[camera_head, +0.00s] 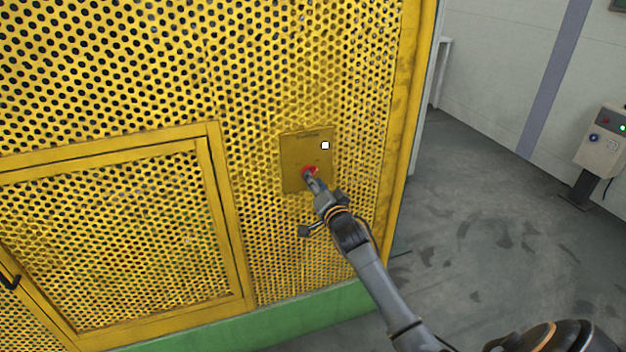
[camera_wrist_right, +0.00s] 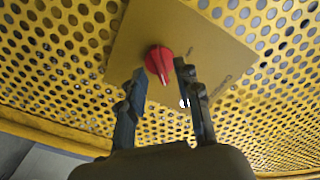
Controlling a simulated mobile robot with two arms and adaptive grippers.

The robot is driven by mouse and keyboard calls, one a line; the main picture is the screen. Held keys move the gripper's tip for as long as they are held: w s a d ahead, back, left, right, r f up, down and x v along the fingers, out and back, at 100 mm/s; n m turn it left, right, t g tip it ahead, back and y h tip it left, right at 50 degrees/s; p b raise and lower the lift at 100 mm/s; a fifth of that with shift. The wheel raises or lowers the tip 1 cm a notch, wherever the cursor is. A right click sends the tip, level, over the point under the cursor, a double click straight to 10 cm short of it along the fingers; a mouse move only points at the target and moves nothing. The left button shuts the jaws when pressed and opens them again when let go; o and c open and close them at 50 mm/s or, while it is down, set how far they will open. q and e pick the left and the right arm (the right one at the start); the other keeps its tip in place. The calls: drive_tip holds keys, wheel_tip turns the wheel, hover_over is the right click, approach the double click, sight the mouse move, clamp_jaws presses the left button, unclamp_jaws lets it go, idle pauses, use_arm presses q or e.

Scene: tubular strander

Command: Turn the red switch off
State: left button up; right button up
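The red switch (camera_head: 309,170) is a rotary knob on a flat yellow-brown plate (camera_head: 293,150) fixed to the perforated yellow panel. In the right wrist view the red switch (camera_wrist_right: 158,61) shows a white mark on its face. My right gripper (camera_head: 312,182) is at the plate and partly covers the switch in the head view. In the right wrist view my right gripper (camera_wrist_right: 161,72) is open, with one fingertip on each side of the switch. I cannot tell whether either fingertip touches it. My left gripper is not in view.
A small white square (camera_head: 325,146) is on the plate, above and right of the switch. A framed yellow door (camera_head: 228,215) is at the left. A grey control box (camera_head: 600,142) on a post stands at the far right. Grey floor (camera_head: 480,220) between is clear.

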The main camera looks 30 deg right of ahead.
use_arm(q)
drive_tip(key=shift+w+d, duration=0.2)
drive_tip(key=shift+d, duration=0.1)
use_arm(e)
drive_tip(key=shift+x, duration=0.9)
clamp_jaws()
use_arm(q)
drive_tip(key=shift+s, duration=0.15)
